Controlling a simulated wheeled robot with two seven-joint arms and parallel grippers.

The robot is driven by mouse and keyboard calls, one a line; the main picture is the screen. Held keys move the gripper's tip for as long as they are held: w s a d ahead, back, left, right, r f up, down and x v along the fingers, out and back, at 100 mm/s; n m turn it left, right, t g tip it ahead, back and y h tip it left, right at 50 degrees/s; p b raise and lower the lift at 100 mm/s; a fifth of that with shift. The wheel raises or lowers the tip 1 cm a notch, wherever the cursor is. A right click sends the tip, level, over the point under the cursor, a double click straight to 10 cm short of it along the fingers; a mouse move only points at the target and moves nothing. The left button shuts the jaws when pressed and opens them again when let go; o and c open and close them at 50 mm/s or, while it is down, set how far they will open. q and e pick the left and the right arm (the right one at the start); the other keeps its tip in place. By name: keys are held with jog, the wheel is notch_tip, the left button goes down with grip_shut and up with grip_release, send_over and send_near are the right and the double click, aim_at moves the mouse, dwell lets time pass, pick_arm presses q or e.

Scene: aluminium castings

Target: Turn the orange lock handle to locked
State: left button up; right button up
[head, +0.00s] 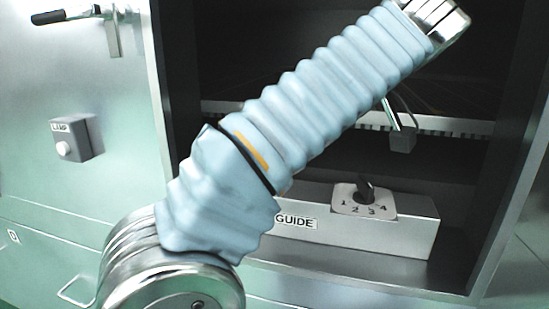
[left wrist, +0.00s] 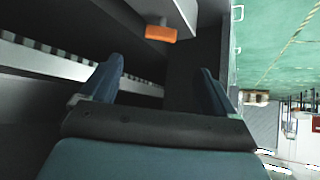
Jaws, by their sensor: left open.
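The orange lock handle (left wrist: 160,33) shows in the left wrist view as a short orange block near the top, close to a grey wall of the cabinet. My left gripper (left wrist: 162,66) is open and empty, its two dark fingers pointing toward the handle. The handle lies ahead of the fingertips, roughly between them in the picture, and apart from them. Whether it is locked cannot be told. In the head view my blue-sleeved left arm crosses the cabinet, and its gripper is outside the picture; the orange handle is not seen there. My right gripper is in neither view.
The open cabinet (head: 168,60) has a dark interior with a toothed rail (head: 450,125). A GUIDE box (head: 415,235) with a numbered black knob (head: 365,188) stands at its bottom. A LAMP box (head: 82,138) and a black lever (head: 60,16) are on the left panel.

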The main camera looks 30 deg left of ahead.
pick_arm(q)
jog(key=x, duration=1.3)
jog(key=shift+f, duration=0.1)
jog(key=c, duration=1.1)
jog(key=shift+o, duration=0.2)
